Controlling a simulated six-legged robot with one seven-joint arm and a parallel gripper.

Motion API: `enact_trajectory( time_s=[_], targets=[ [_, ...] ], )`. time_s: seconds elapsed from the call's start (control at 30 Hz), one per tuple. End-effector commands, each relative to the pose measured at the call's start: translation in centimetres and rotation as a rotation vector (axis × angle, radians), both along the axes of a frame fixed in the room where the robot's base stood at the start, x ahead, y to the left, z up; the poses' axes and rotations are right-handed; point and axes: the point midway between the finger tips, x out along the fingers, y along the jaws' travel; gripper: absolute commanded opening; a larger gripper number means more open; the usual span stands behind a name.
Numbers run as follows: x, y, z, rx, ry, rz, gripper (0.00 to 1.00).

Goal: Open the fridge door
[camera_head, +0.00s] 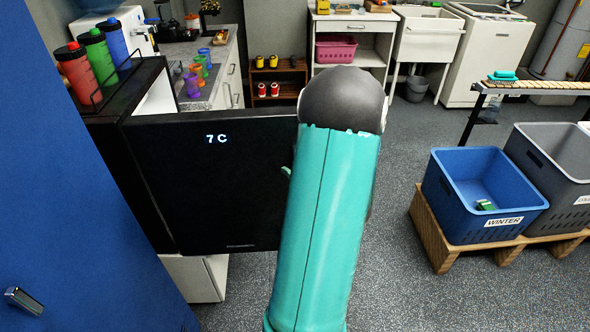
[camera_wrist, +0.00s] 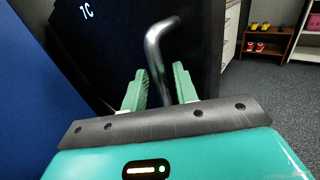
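The fridge is a black box with bottles on top, and its black door (camera_head: 215,185) shows a lit "7 C". In the head view the door stands ajar, with a pale interior (camera_head: 158,98) visible above and behind it. The wrist view shows the dark door front (camera_wrist: 105,45) and its bent metal handle (camera_wrist: 156,55). My gripper (camera_wrist: 159,70) is at the handle, its green fingers apart on either side of the bar, with small gaps visible. Contact cannot be told. In the head view my arm hides the handle and most of the gripper.
A blue cabinet (camera_head: 60,190) stands close on the left. Red, green and blue bottles (camera_head: 95,60) stand in a rack on the fridge. A blue crate (camera_head: 480,190) and a grey crate (camera_head: 560,150) sit on a wooden pallet at right. The grey floor (camera_head: 400,290) between is clear.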

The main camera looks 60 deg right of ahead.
Motion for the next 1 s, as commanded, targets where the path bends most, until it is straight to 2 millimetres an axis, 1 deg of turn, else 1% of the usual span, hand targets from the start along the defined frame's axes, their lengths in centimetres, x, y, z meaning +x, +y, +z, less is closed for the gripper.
enact_trajectory(
  time_s=[0.17,0.27,0.5,0.6,0.7,0.83,1.0],
  targets=[
    [-1.6,0.4,0.0,0.0,0.001,-0.004,0.29],
    [-3.4,0.9,0.0,0.0,0.001,-0.006,0.29],
    [-8.6,2.4,0.0,0.0,0.001,-0.005,0.29],
    [-10.5,3.0,0.0,0.001,0.0,-0.005,0.29],
    [-12.0,3.5,0.0,0.001,0.001,-0.004,0.29],
    [-12.9,3.8,0.0,0.001,-0.001,-0.001,0.29],
    [-13.2,3.9,0.0,0.001,0.0,0.001,0.29]
  ],
)
